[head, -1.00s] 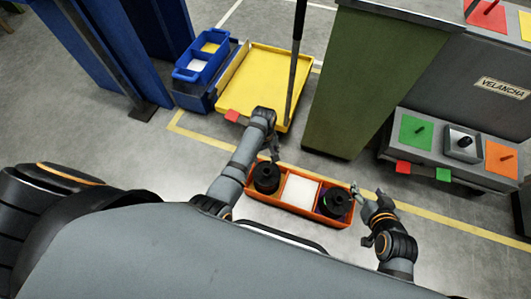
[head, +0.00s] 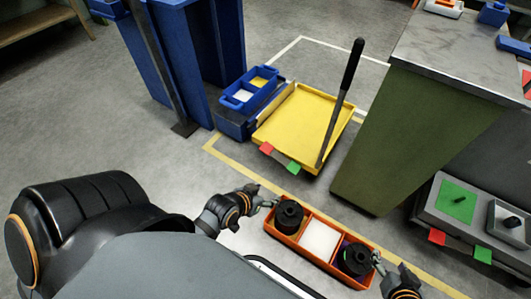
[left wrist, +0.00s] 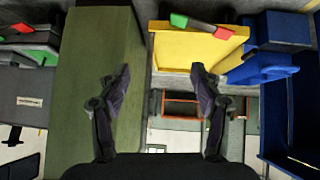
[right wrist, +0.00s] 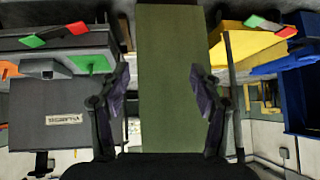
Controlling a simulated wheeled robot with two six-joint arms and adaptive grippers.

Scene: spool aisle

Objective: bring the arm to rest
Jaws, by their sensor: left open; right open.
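My left gripper (head: 267,200) is beside the left end of an orange tray (head: 327,266) in the head view. Its two fingers stand wide apart in the left wrist view (left wrist: 160,85), with nothing between them. My right gripper (head: 381,263) is by the tray's right end in the head view. Its fingers are also spread and empty in the right wrist view (right wrist: 160,90).
A yellow platform cart (head: 300,115) with a dark upright handle stands ahead, a blue bin (head: 250,90) at its left. Grey floor is clear at left.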

